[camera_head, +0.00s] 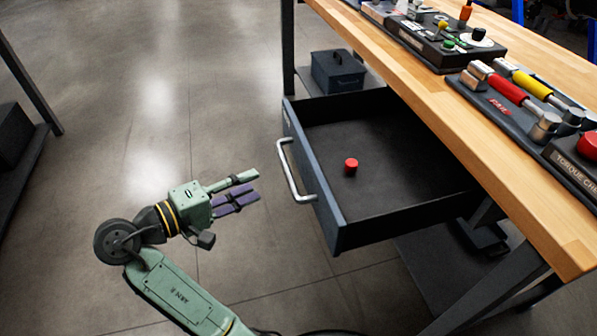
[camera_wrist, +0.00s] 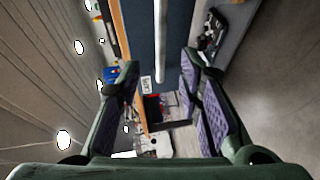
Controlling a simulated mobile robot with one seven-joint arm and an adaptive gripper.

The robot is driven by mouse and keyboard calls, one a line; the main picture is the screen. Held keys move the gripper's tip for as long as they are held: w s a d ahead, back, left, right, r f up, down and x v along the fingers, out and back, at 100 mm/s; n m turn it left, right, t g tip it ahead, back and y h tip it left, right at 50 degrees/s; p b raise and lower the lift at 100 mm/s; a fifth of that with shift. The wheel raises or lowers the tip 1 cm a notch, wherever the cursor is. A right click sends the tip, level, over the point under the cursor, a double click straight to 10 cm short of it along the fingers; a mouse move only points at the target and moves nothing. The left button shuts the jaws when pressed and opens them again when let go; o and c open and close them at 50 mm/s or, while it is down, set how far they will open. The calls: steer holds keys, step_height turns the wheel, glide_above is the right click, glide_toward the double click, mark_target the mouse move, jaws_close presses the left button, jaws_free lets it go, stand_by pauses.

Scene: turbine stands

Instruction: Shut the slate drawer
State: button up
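The slate drawer (camera_head: 315,190) is pulled well out from under the wooden workbench in the head view. Its silver bar handle (camera_head: 294,172) runs along the front panel. In the wrist view the dark blue-grey front (camera_wrist: 143,35) is ahead and the handle (camera_wrist: 160,42) is a pale bar near the fingertips. My gripper (camera_head: 256,187) is in front of the drawer, to the left of the handle, with a small gap between them. Its fingers, with purple pads, are apart and nothing is between them; this also shows in the wrist view (camera_wrist: 160,78).
A small red cylinder (camera_head: 351,166) stands inside the drawer. The wooden workbench top (camera_head: 440,120) above carries tool trays, including one with red and yellow torque tools (camera_head: 505,92). A dark box (camera_head: 338,72) sits behind the drawer. The floor left of the drawer is clear.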

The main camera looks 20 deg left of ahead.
mark_target(287, 167)
steer(key=p+x, duration=0.1)
steer(key=x, duration=0.9)
steer(key=shift+w+d+f, duration=0.15)
steer(key=shift+w+d, duration=0.05)
steer(key=shift+w, duration=0.1)
steer(key=shift+c, duration=0.3)
jaws_close()
